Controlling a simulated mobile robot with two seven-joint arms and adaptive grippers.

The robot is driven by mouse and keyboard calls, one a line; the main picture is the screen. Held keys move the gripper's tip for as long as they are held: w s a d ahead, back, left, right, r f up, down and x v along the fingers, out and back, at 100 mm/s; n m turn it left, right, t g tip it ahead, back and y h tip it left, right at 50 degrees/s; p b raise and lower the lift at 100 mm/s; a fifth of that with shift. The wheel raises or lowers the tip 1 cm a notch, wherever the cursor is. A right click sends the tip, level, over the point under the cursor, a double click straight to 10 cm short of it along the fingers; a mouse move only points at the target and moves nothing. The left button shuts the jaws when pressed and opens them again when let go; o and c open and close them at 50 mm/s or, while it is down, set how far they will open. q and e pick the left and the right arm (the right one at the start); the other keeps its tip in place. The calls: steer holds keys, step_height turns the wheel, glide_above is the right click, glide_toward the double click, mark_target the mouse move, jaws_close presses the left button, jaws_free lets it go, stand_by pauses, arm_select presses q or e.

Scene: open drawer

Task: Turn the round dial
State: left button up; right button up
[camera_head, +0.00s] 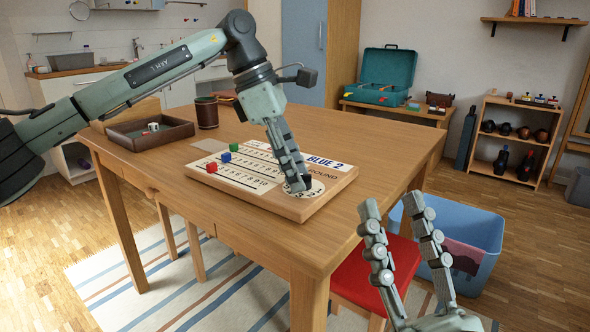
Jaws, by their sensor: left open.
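The round dial (314,190) is a pale numbered disc at the right end of a wooden score board (329,196), beside the word ROUND. A small dark knob (308,181) shows on it, partly hidden by my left gripper. My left gripper (300,184) points down over the dial, its fingertips at the knob. It is open; I cannot tell whether the fingers touch the knob. My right gripper (391,206) is open and empty, held in front of the table's right side with its fingers pointing up.
The board lies on a wooden table (262,222) and carries red, blue and green cubes (211,167). A dark tray (150,132) and a brown cup (207,112) stand at the table's left. A red stool (366,283) and a blue bin (474,224) are near my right gripper.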

arm_select(q)
jaws_close()
